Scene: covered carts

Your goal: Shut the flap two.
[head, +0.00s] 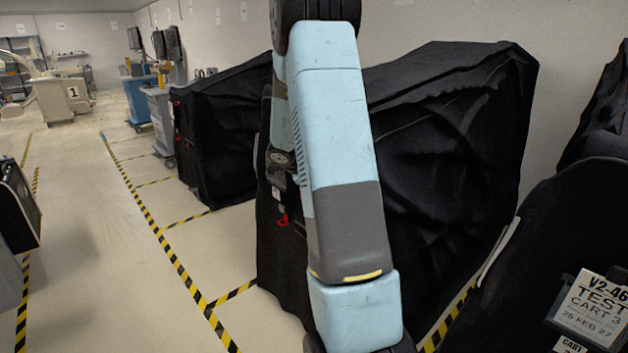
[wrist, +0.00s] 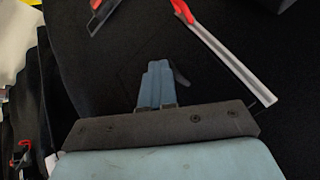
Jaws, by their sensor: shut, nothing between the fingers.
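My gripper (wrist: 157,85) shows in the wrist view with its blue fingers together and nothing between them. It is over black cover fabric (wrist: 110,65); whether it touches the cloth I cannot tell. A pale grey bar with a red end (wrist: 225,52) runs along the cloth to the upper right of the fingers. A second red and grey piece (wrist: 102,14) is at the top left. No number shows, so I cannot tell which part is flap two. In the head view my arm hides part of the middle covered cart (head: 450,150), and my gripper is out of sight.
Another covered cart (head: 225,125) stands behind on the left. A dark cart at the right carries a "TEST CART 3" tag (head: 592,308). A red clip (head: 283,220) hangs beside my arm. Striped tape (head: 170,250) borders open floor at the left.

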